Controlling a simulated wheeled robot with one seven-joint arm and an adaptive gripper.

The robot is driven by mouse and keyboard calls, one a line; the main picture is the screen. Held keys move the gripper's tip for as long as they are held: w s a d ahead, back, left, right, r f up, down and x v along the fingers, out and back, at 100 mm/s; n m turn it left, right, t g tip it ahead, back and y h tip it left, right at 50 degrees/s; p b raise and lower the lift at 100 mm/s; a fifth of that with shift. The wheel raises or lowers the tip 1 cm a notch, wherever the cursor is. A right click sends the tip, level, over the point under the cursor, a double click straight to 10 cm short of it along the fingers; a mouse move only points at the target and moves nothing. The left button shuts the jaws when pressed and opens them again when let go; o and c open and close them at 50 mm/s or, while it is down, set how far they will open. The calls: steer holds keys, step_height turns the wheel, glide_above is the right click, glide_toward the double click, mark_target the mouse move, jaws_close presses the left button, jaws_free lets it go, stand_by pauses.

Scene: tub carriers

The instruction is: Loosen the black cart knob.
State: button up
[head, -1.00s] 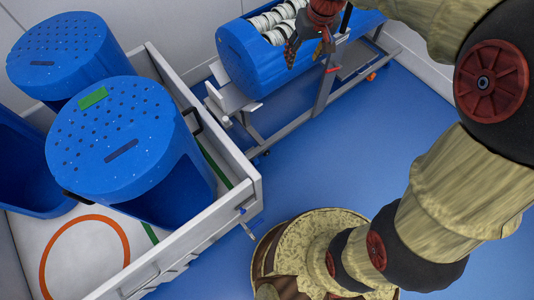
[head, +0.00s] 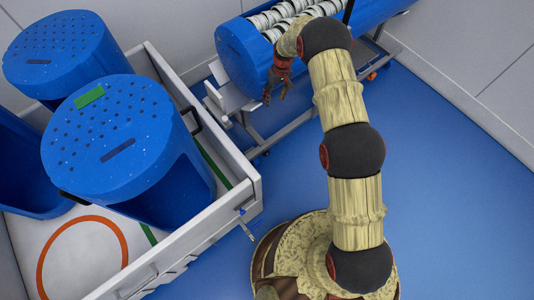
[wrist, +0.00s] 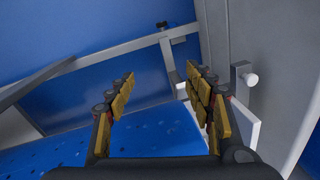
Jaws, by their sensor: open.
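My gripper (head: 275,95) hangs over the near left end of the cart (head: 290,132), beside the lying blue tub (head: 241,52). Its padded fingers show apart and empty in the wrist view (wrist: 160,82). The cart's grey frame bar (wrist: 110,55) crosses beyond the fingers, with a small black piece (wrist: 164,25) near its end. I cannot tell whether that piece is the black knob. The tub's perforated end (wrist: 150,135) fills the lower part of that view. No black knob shows clearly in the head view; my arm covers part of the cart.
White rolls (head: 262,20) lie in the tub. A grey-walled box (head: 245,190) at left holds several blue tubs, one with a green label (head: 90,96). A pale round stub (wrist: 251,80) sits on a bracket at right in the wrist view. The blue floor (head: 440,180) at right is clear.

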steer(key=s+a+f+n+g, duration=0.1)
steer(key=s+f, duration=0.2)
steer(key=f, duration=1.2)
steer(key=s+a+f, duration=0.1)
steer(key=s+f, duration=0.2)
steer(key=f, duration=1.2)
steer(key=n, duration=0.1)
glide_above(267, 152)
steer(key=d, duration=0.1)
steer(key=f, duration=0.3)
steer(key=f+b, duration=0.1)
steer(key=f, duration=0.1)
steer(key=shift+w+d+f, duration=0.15)
steer(key=shift+w, duration=0.15)
steer(key=shift+w+f+n, duration=0.1)
steer(key=shift+f+n, duration=0.2)
steer(key=f+b, duration=0.1)
steer(key=f, duration=0.1)
steer(key=a+f+b, duration=0.1)
steer(key=f, duration=0.2)
steer(key=f+b, duration=0.1)
steer(key=f, duration=0.1)
steer(key=shift+s+a+f, duration=0.2)
steer(key=shift+s+f, duration=0.15)
steer(key=shift+c, duration=0.3)
steer(key=c, duration=1.1)
